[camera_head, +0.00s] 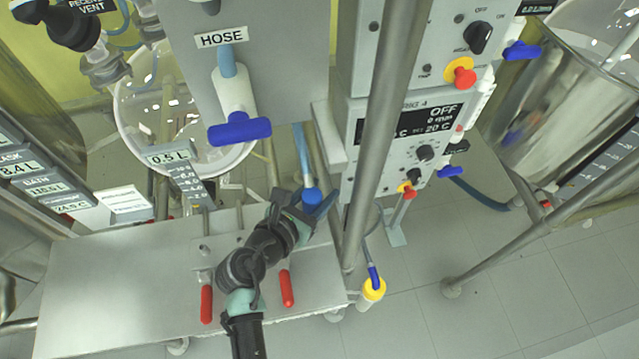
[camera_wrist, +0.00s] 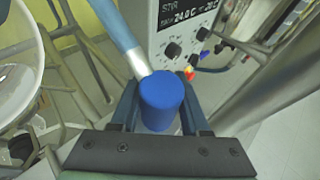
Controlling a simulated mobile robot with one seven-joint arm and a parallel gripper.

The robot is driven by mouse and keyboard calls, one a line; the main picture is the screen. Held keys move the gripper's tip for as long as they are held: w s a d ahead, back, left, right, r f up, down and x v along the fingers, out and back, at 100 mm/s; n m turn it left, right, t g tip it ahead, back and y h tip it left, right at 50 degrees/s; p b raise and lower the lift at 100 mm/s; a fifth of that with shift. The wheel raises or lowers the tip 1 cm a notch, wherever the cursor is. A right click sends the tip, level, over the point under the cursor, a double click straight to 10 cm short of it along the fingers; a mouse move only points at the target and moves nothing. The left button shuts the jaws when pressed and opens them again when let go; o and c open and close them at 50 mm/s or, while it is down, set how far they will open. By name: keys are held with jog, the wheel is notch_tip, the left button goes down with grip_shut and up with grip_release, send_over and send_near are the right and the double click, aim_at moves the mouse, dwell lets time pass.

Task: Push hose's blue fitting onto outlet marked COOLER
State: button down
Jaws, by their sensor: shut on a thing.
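The blue fitting (camera_head: 312,195) is between the fingers of my gripper (camera_head: 315,206), beside the control unit. In the wrist view, the fitting (camera_wrist: 163,103) is a blue cylinder and my gripper (camera_wrist: 158,112) is shut on its sides. A light-blue hose (camera_head: 301,150) runs down to the fitting in the head view. The hose (camera_wrist: 117,28) also shows in the wrist view, with a silvery end by the top of the fitting. I can read no COOLER mark in either view, so I cannot tell which outlet it is.
A HOSE label (camera_head: 221,38) sits above a white valve with a blue handle (camera_head: 240,129). A steel post (camera_head: 385,120) stands right of my gripper, in front of the control unit (camera_head: 425,150). A metal table (camera_head: 110,290) with red handles (camera_head: 206,304) lies below.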

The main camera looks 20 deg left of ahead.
jog(key=shift+r, duration=0.2)
jog(key=shift+r+p, duration=0.4)
jog(key=shift+r, duration=0.4)
jog(key=shift+r+p, duration=0.9)
jog(key=shift+p, duration=0.25)
jog(key=shift+s+f, duration=0.1)
